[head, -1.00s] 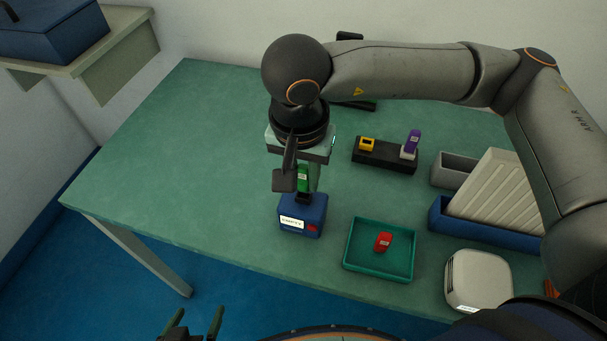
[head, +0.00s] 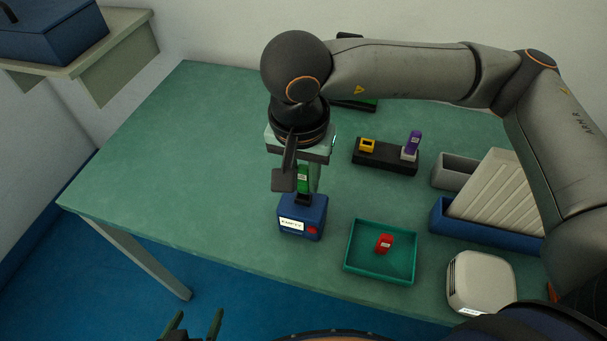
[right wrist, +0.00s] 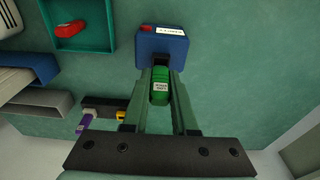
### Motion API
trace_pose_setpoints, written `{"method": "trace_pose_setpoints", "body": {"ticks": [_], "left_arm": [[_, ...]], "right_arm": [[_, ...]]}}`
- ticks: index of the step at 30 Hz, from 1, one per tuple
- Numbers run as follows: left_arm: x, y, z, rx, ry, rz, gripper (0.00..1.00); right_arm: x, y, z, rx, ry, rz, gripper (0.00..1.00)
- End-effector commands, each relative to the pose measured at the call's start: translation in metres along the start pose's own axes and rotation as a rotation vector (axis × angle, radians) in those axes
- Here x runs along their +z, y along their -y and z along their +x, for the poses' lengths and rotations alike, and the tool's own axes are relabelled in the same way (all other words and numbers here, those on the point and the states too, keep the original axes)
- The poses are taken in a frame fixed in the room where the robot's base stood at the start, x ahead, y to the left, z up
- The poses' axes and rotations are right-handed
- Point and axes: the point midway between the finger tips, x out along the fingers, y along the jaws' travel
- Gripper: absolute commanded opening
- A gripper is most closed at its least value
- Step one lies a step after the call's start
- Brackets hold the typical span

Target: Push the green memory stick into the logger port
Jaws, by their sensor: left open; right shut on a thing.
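The green memory stick (head: 304,180) stands upright above the blue logger (head: 301,220), its lower end at the black port (head: 302,198) on the logger's top. I cannot tell how deep it sits. The logger carries a white label and a red spot on its front. My right gripper (head: 307,182) is shut on the stick; in the right wrist view the stick (right wrist: 160,86) shows between the two fingers, with the logger (right wrist: 163,45) just beyond the tips. My left gripper (head: 195,325) is open and empty at the bottom edge of the head view, off the table.
A teal tray (head: 349,262) holding a red stick (head: 384,243) is right of the logger. A black holder (head: 376,158) carries a yellow piece (head: 366,145) and a purple stick (head: 413,144). Blue and grey bins and a white box (head: 482,283) stand further right. The table's left is clear.

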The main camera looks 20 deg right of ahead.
Motion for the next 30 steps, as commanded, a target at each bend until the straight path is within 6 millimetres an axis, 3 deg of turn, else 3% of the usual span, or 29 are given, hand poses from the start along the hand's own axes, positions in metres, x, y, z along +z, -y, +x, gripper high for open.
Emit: {"method": "trace_pose_setpoints", "body": {"ticks": [30], "left_arm": [[0.014,0.001,0.012,0.0,0.0,0.0,1.0]], "right_arm": [[0.002,0.0,0.017,-0.001,0.0,0.0,0.0]]}}
